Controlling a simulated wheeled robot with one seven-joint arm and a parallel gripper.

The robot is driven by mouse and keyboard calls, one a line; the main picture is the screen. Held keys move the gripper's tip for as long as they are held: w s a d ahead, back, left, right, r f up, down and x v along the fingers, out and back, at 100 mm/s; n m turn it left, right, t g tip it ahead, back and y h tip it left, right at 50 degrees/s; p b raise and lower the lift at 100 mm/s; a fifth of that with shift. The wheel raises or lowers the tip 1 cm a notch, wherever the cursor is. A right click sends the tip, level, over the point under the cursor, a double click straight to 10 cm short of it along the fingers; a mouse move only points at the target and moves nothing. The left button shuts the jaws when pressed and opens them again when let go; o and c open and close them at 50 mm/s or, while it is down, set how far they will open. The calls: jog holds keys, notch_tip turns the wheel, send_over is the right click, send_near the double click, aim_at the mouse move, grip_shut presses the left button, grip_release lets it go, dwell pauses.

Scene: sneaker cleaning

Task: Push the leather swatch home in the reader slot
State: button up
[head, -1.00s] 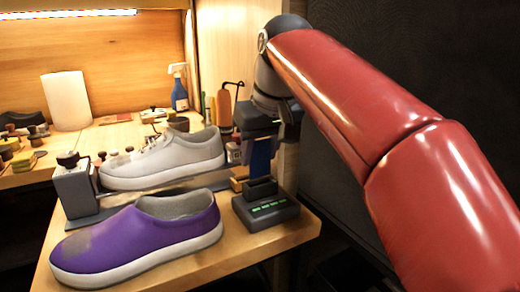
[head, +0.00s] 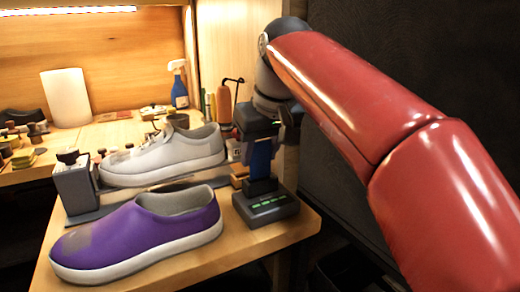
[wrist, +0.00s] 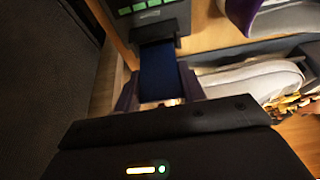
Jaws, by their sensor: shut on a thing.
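The leather swatch (head: 261,157) is a dark blue strip standing upright between my gripper and the reader. The reader (head: 268,209) is a dark box with green lights on its front and a raised slot block (head: 262,186) on top. The swatch's lower end meets the top of this block; how deep it sits is hidden. My gripper (head: 261,143) is above the reader, shut on the swatch's upper part. In the wrist view, the fingers (wrist: 158,92) flank the blue swatch (wrist: 158,70), whose far end reaches the reader (wrist: 152,17).
A purple shoe (head: 140,240) lies at the front left of the reader. A white sneaker (head: 165,158) rests behind it on a grey stand (head: 77,190). Small bottles and a block crowd behind the reader. The wooden table (head: 225,262) is bare in front, with its edge close on the right.

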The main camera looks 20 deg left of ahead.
jog(key=shift+f+b, duration=0.9)
jog(key=shift+f, duration=0.5)
jog(key=o, duration=1)
jog(key=shift+r, duration=0.1)
jog(key=p+v, duration=0.2)
jog(key=v, duration=0.5)
jog(key=shift+d+r, duration=0.2)
jog(key=shift+r, duration=0.1)
jog(key=shift+s, duration=0.1)
